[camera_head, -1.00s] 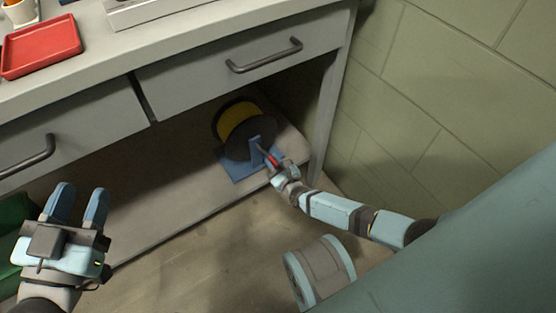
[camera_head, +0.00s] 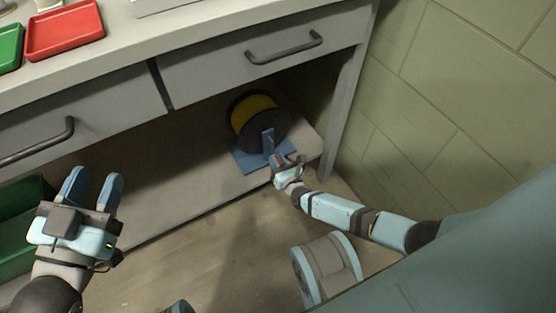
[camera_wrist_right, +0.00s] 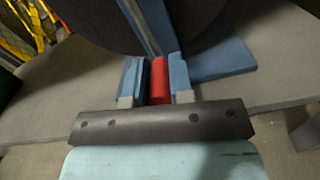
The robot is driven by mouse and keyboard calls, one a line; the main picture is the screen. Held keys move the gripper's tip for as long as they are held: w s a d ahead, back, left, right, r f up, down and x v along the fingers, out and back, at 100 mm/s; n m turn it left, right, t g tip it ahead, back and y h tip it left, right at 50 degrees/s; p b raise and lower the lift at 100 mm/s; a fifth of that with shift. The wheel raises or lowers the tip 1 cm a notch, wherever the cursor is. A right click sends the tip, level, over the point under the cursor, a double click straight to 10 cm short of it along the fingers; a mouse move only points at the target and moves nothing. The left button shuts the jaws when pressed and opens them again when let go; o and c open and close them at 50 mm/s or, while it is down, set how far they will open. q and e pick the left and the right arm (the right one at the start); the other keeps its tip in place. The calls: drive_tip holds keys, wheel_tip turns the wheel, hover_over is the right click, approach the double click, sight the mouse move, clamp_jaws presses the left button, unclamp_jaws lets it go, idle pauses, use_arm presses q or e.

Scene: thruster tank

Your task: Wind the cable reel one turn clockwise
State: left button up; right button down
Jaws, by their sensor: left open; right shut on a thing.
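The cable reel (camera_head: 254,118), with dark flanges and yellow cable, stands on a blue base (camera_head: 246,160) on the low shelf under the drawers. A blue upright bracket (camera_head: 268,140) is at its front. My right gripper (camera_head: 281,163) reaches in at the reel's front. In the right wrist view, its blue fingers (camera_wrist_right: 153,80) are shut on the red crank handle (camera_wrist_right: 160,80), with the dark flange (camera_wrist_right: 200,20) just behind. My left gripper (camera_head: 93,186) is open and empty, in front of the cabinet, away from the reel.
The shelf (camera_head: 180,195) is bare left of the reel. A cabinet leg (camera_head: 343,110) and a block wall (camera_head: 450,120) stand to the right. Drawers with handles (camera_head: 285,48) hang above. A green bin (camera_head: 20,230) is at lower left; a red tray (camera_head: 65,30) lies on the countertop.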

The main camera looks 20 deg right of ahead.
drive_tip(key=shift+a, duration=0.1)
drive_tip(key=c, duration=1)
unclamp_jaws()
drive_tip(key=shift+s, duration=0.3)
use_arm(q)
drive_tip(key=shift+s+d+f+n+g+p, duration=0.2)
drive_tip(key=shift+s+d+n+g+p, duration=0.15)
drive_tip(key=shift+n+p, duration=0.6)
use_arm(e)
drive_tip(key=s, duration=0.8)
drive_tip(key=s+d, duration=0.1)
drive_tip(key=s, duration=0.4)
drive_tip(key=shift+s, duration=0.1)
